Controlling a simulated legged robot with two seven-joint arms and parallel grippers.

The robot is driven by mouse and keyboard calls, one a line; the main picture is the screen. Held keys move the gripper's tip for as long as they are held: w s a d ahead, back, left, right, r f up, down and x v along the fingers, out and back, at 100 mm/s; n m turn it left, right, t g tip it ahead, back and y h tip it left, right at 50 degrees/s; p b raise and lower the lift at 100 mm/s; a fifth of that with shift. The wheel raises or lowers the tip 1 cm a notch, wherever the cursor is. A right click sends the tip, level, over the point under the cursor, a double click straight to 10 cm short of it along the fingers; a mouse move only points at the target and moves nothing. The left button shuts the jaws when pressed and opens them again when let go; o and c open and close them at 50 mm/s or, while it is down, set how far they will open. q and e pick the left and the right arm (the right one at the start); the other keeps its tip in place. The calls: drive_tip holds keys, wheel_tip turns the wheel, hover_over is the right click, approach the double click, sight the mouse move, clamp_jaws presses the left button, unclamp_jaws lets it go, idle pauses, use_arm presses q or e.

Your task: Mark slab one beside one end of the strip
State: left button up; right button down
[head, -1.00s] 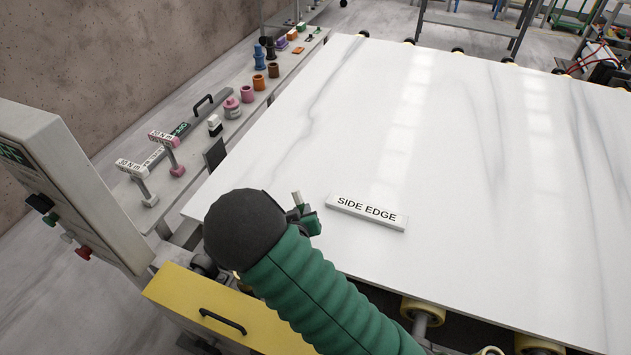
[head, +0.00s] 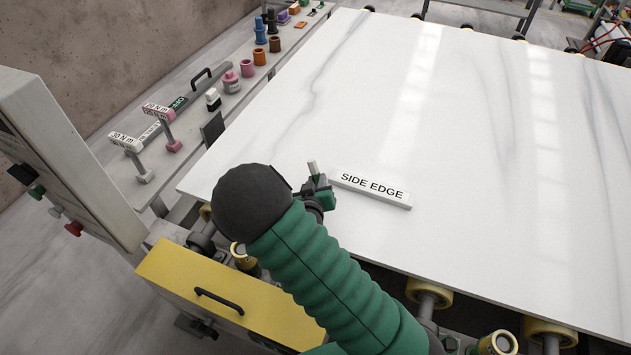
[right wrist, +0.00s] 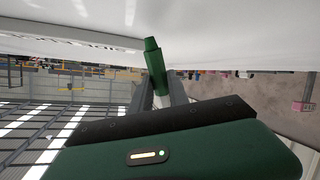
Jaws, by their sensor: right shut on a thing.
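The white slab (head: 480,170) lies flat and fills the right of the head view. The strip (head: 372,190), a pale bar lettered "SIDE EDGE", lies on it near its front edge. My right gripper (head: 317,186) is just left of the strip's left end, shut on a slim marker (head: 312,168). The marker's whitish end points up in the head view. In the right wrist view its green end (right wrist: 154,65) points toward the slab; I cannot tell whether it touches. The strip (right wrist: 70,36) also shows there, left of the marker. My left gripper is out of view.
A side bench along the slab's left holds torque tools (head: 127,143), a pink bottle (head: 231,81) and several coloured cups (head: 260,57). A yellow drawer front (head: 215,295) and a grey panel (head: 70,150) stand at left. The slab beyond the strip is clear.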

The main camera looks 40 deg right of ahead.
drive_tip(key=shift+d, duration=0.2)
drive_tip(key=shift+a, duration=0.25)
drive_tip(key=shift+d+f, duration=0.15)
drive_tip(key=shift+f, duration=0.15)
drive_tip(key=shift+f+b, duration=0.2)
drive_tip(key=shift+b, duration=0.2)
drive_tip(key=shift+w, duration=0.15)
idle(1.0)
drive_tip(key=shift+w+p, duration=0.65)
drive_tip(key=shift+w, duration=1)
idle(1.6)
